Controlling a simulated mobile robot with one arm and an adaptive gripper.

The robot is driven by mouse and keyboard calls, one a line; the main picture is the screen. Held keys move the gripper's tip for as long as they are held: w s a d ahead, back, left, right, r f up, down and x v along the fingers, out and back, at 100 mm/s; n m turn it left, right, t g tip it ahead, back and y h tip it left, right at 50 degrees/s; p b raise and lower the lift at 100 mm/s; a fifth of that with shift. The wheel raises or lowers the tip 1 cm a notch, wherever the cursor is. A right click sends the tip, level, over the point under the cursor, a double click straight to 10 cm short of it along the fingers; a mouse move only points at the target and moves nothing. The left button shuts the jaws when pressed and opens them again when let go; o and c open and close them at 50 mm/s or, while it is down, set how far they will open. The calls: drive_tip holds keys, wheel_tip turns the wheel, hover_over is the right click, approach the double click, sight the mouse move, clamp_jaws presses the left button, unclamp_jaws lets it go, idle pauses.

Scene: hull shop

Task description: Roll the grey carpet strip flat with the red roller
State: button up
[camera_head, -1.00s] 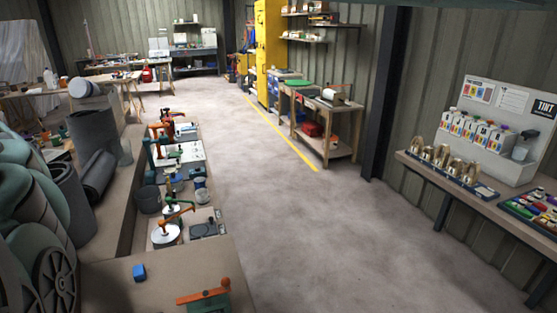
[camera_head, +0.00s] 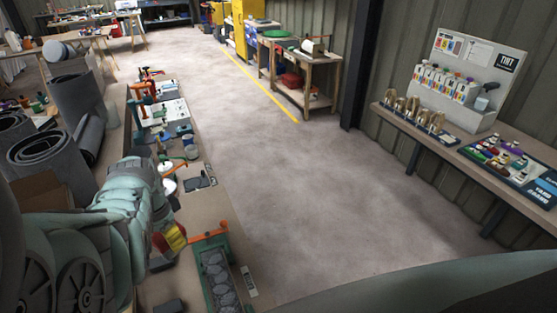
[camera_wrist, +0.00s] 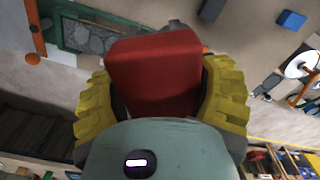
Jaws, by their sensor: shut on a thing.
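My gripper (camera_head: 172,238) is low over the near end of the left bench, its yellow fingers shut on a red block-like thing (camera_wrist: 155,75). It looks like the red roller, though the fingers and palm hide much of it. In the wrist view a dark grey piece (camera_wrist: 182,36) shows just behind it. A green-framed tray (camera_head: 214,272) with an orange bar and grey patterned pieces inside lies to the right of my gripper. I cannot pick out a flat grey carpet strip for sure; thick grey rolls (camera_head: 45,150) stand at the left.
The bench (camera_head: 205,212) holds several tools and pots farther back. A blue block (camera_wrist: 291,19) shows in the wrist view. A paint shelf (camera_head: 465,85) and side table stand at the right. The concrete floor (camera_head: 290,180) between is clear.

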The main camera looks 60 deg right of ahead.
drive_tip(key=s+f+m+p, duration=0.2)
drive_tip(key=s+f+m, duration=0.1)
drive_tip(key=s, duration=0.6)
drive_tip(key=s+f+m+p, duration=0.1)
drive_tip(key=s+f+m, duration=0.25)
drive_tip(key=s, duration=0.55)
drive_tip(key=w+d+b, duration=0.9)
drive_tip(key=w+b, duration=0.5)
drive_tip(key=shift+d+n, duration=0.1)
drive_tip(key=shift+n, duration=0.15)
drive_tip(key=shift+w, duration=0.1)
